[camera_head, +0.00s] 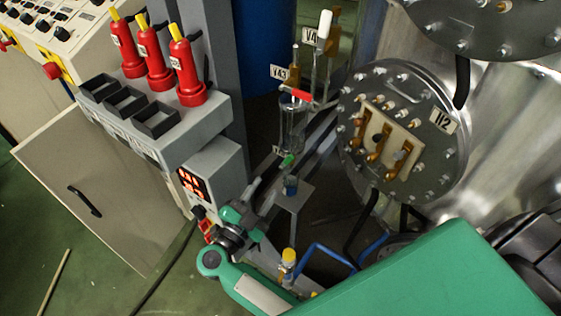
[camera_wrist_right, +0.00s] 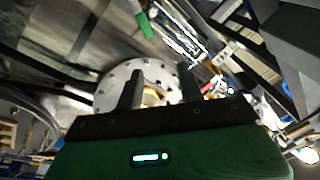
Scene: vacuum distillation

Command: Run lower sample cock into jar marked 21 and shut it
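The lower sample cock has a green handle (camera_head: 288,160), below a glass vessel (camera_head: 292,125) on the sample line. A small jar (camera_head: 291,186) with bluish contents stands under it on a grey stand (camera_head: 293,199); I cannot read its mark. My right gripper (camera_head: 263,186) is just left of the jar and below the green handle, apart from both as far as I can see. In the right wrist view the right gripper (camera_wrist_right: 162,75) has its fingers apart with nothing between them. The green handle (camera_wrist_right: 146,26) shows beyond the fingertips. My left gripper is not in view.
A red-handled cock (camera_head: 295,93) and a white-handled one (camera_head: 324,24) sit higher on the line.

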